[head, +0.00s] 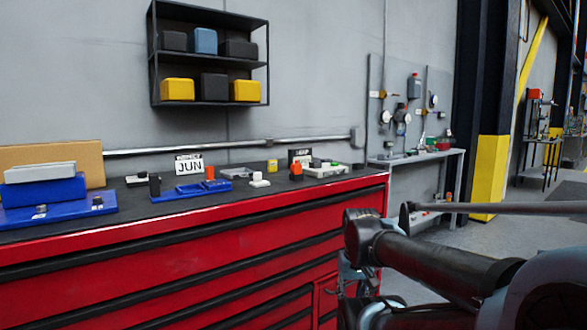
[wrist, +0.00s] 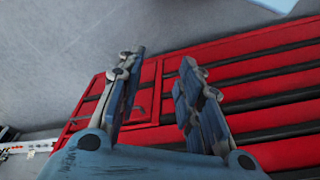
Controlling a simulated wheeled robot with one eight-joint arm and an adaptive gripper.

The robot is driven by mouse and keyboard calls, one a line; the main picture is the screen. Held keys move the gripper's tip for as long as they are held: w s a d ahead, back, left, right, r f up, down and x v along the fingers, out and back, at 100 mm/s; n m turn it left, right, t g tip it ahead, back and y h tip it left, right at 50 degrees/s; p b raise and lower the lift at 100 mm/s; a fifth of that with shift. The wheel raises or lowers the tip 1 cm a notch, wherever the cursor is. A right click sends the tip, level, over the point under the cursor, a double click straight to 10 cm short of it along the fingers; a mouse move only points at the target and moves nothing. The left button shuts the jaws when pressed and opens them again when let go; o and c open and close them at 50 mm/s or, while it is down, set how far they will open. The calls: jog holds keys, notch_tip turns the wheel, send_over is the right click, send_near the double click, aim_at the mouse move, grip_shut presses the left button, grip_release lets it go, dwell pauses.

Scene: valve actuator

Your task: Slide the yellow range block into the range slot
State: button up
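A small yellow block (head: 272,166) stands on the black bench top near the wall in the head view, right of the middle of the bench. I cannot make out the range slot; a grey device (head: 333,171) and a blue tray (head: 202,189) lie on the bench to either side of the block. My gripper (wrist: 160,60) is open and empty in the wrist view, its two fingers apart in front of the red drawer fronts. In the head view it is low at the right, beside the cabinet's right end, partly hidden by my arm and far from the block.
The red drawer cabinet (head: 180,275) carries the bench top. A blue stand (head: 60,213) sits at the left end, and white, orange and black small parts lie around the tray. A black shelf (head: 210,55) hangs above. Grey floor is open right of the cabinet.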

jog(key=shift+w+d, duration=0.1)
jog(key=shift+w, duration=0.25)
